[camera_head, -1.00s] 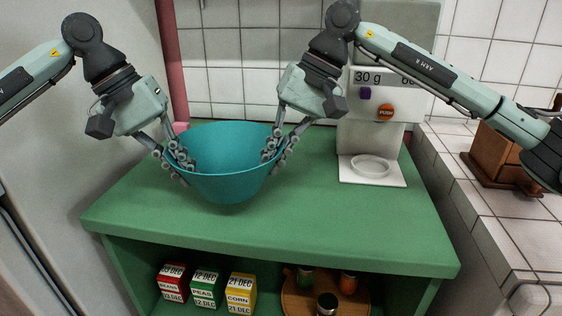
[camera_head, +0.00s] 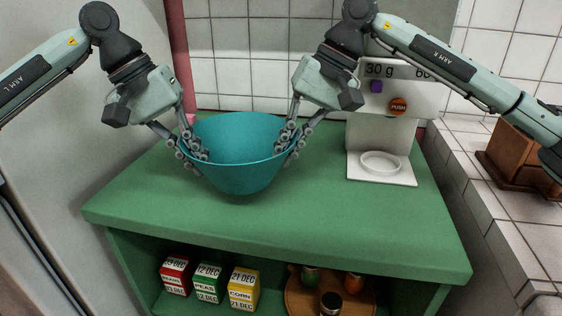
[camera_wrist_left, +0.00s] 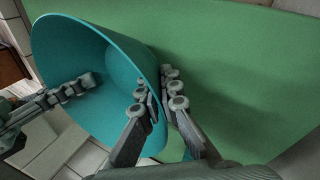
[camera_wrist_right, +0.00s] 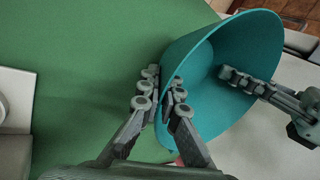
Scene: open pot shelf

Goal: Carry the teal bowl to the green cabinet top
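The teal bowl (camera_head: 245,175) is upright over the left-middle part of the green cabinet top (camera_head: 330,225). A dark shadow lies close under its base; I cannot tell whether the base touches the top. My left gripper (camera_head: 190,152) is shut on the bowl's left rim, with fingers inside and outside the wall; the left wrist view shows this grip (camera_wrist_left: 160,95). My right gripper (camera_head: 293,142) is shut on the right rim in the same way, as the right wrist view shows (camera_wrist_right: 160,100). The bowl looks empty inside.
A white scale-like machine (camera_head: 381,168) stands on the top, right of the bowl. A wooden box (camera_head: 515,160) stands on the tiled counter (camera_head: 520,235) at right. Labelled boxes (camera_head: 208,284) and a round wooden tray (camera_head: 298,300) with jars sit on the shelf below. The top's front is clear.

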